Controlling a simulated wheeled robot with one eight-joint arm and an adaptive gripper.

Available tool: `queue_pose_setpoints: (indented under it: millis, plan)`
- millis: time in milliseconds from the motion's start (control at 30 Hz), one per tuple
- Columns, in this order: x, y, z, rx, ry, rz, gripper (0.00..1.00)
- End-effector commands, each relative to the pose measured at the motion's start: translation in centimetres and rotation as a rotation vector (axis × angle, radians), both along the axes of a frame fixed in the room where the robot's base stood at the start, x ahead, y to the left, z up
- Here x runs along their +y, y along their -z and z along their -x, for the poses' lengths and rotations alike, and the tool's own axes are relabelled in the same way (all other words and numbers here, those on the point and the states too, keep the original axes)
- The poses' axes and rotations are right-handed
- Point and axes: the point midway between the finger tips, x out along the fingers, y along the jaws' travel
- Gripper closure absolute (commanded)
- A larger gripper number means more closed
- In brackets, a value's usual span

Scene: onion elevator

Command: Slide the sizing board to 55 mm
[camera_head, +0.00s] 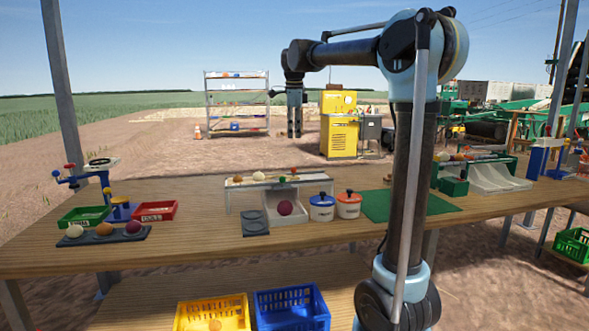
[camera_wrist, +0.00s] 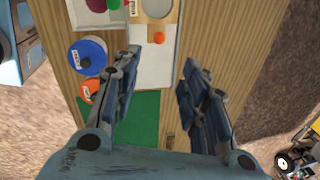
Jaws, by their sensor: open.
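A long pale board on legs, which looks like the sizing board (camera_head: 250,183), stands at the back middle of the workbench, with small onions and coloured knobs on it. In the wrist view a pale board with a round hole (camera_wrist: 152,68) and an orange knob (camera_wrist: 160,38) lies below my gripper. My gripper (camera_wrist: 162,58) is open and empty, its fingertips on either side of the pale board in the picture and just short of the knob. In the head view my gripper (camera_head: 294,133) hangs down above the far side of the bench. No scale marks are readable.
A blue-lidded tub (camera_head: 321,207) and an orange-lidded tub (camera_head: 348,205) stand beside a green mat (camera_head: 385,206). A red onion (camera_head: 285,207) sits in a pale chute. Green (camera_head: 84,216) and red (camera_head: 154,211) trays are at left. The front of the bench is mostly clear.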

Motion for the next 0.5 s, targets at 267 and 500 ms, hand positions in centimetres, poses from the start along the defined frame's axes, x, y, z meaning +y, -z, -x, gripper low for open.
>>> queue_pose_setpoints:
  millis: [267,500]
  plan:
    - [0.0,4.8,-0.9,0.0,0.0,0.0,0.6]
    - [0.1,9.0,-1.7,0.0,-0.001,0.0,0.6]
